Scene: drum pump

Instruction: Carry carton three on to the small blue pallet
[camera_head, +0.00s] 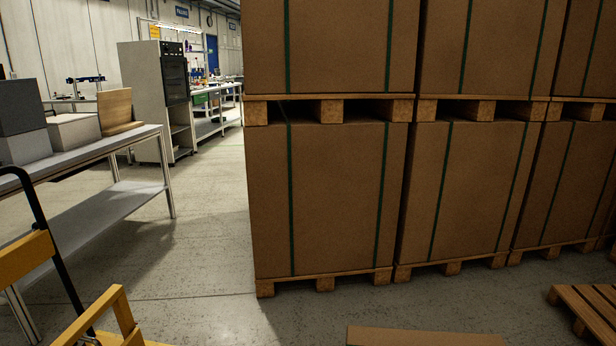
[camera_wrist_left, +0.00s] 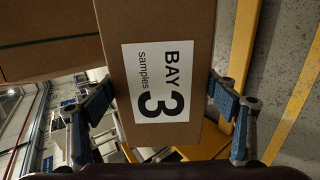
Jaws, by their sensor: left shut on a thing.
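Carton three (camera_wrist_left: 163,92) is a brown cardboard box with a white label reading "BAY 3 samples". It fills the middle of the left wrist view. My left gripper (camera_wrist_left: 160,84) has one blue-padded finger on each side of the carton and is shut on it. The brown top edge of a box (camera_head: 425,337) shows at the bottom of the head view; I cannot tell for sure that it is the same carton. The carton's underside is hidden. The small blue pallet and my right gripper are not in view.
Large strapped cartons on wooden pallets (camera_head: 320,200) form a wall from middle to right. A low wooden pallet (camera_head: 590,310) lies at the lower right. A grey bench (camera_head: 110,205) and a yellow frame (camera_head: 105,315) stand at the left. Bare floor (camera_head: 205,245) runs between bench and wall.

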